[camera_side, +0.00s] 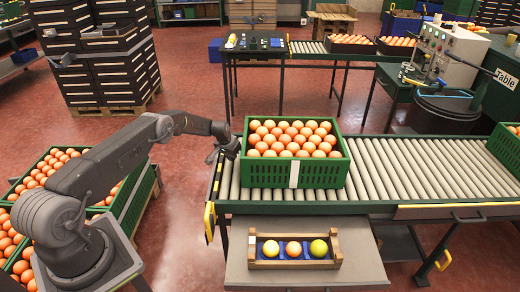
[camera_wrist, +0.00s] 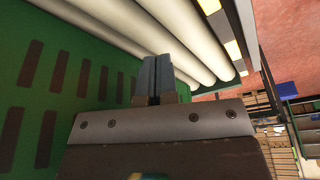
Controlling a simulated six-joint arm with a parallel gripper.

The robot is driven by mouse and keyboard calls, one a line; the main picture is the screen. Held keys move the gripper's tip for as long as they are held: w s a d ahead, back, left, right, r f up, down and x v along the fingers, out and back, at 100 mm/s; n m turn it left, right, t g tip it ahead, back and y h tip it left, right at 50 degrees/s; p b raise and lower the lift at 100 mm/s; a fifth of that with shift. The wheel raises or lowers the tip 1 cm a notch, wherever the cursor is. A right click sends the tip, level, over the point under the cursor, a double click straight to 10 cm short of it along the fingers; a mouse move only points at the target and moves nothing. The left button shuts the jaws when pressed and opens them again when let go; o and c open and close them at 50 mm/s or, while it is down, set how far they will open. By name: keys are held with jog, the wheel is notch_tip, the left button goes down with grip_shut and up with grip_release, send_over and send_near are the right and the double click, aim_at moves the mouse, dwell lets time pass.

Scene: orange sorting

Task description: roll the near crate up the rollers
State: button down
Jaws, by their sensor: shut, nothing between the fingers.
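The near crate (camera_side: 340,172) is green and full of oranges, and it sits upright at the left end of the roller conveyor (camera_side: 400,168). My gripper (camera_side: 226,146) is at the crate's left side, near its upper edge in the side view. In the wrist view my gripper's fingers (camera_wrist: 153,78) are shut together with nothing between them. The crate's slotted green wall (camera_wrist: 45,80) fills the left of that view, and the grey rollers (camera_wrist: 130,35) run beside it. I cannot tell whether the fingers touch the wall.
Bare rollers stretch right of the crate to another green crate (camera_side: 507,148) at the right edge. A small wooden tray (camera_side: 255,264) with three fruits sits on a grey shelf (camera_side: 360,265) in front. Orange-filled crates (camera_side: 132,203) stand at left, beside my arm.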

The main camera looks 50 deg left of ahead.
jog(key=shift+w+d, duration=0.45)
jog(key=shift+d, duration=0.05)
jog(key=shift+w+d, duration=0.3)
jog(key=shift+w, duration=0.05)
dwell(0.3)
jog(key=shift+w+d, duration=0.75)
jog(key=shift+d, duration=0.05)
jog(key=shift+w+d, duration=0.15)
jog(key=shift+d, duration=0.05)
jog(key=shift+a, duration=0.1)
dwell(0.7)
jog(key=shift+s+a, duration=0.5)
jog(key=shift+s, duration=0.05)
notch_tip(320, 180, up, 10)
dwell(1.0)
